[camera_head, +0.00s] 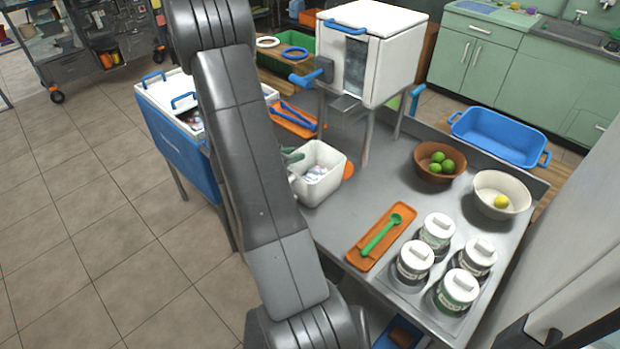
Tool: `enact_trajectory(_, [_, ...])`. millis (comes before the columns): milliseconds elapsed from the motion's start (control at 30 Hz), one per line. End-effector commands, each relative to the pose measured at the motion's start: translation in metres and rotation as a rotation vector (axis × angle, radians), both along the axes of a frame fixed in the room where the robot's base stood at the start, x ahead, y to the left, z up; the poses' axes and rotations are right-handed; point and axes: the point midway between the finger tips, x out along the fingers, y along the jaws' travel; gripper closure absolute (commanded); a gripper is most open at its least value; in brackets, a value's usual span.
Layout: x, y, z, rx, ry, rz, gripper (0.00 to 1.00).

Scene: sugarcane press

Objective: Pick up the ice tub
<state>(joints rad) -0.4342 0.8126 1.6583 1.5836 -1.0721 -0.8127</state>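The ice tub (325,190) is a small white open tub with pale ice-like pieces inside. It stands upright on the grey metal counter, just right of my arm, and my arm hides its left edge. A small dark greenish piece shows at the tub's upper left rim. I cannot tell whether it is part of my gripper or a handle. My gripper is otherwise hidden behind my arm, so its opening and any contact with the tub cannot be made out.
A white press (392,62) with a blue handle stands behind the tub. An orange tray (355,262) with a green spoon, several lidded jars (414,262), a brown bowl of limes (428,175) and a cream bowl (487,200) are rightward. A blue-and-white cooler (182,150) stands left.

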Motion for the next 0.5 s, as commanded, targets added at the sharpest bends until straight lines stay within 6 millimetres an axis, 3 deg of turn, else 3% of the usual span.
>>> enact_trajectory(267, [0.0038,-0.0035,-0.0024,0.0,0.0,0.002,0.71])
enact_trajectory(300, [0.0037,-0.0034,-0.0023,0.0,0.0,0.002,0.73])
enact_trajectory(433, [0.0036,-0.0033,-0.0023,0.0,0.0,0.002,0.98])
enact_trajectory(500, [0.0036,-0.0034,-0.0023,0.0,0.0,0.002,1.0])
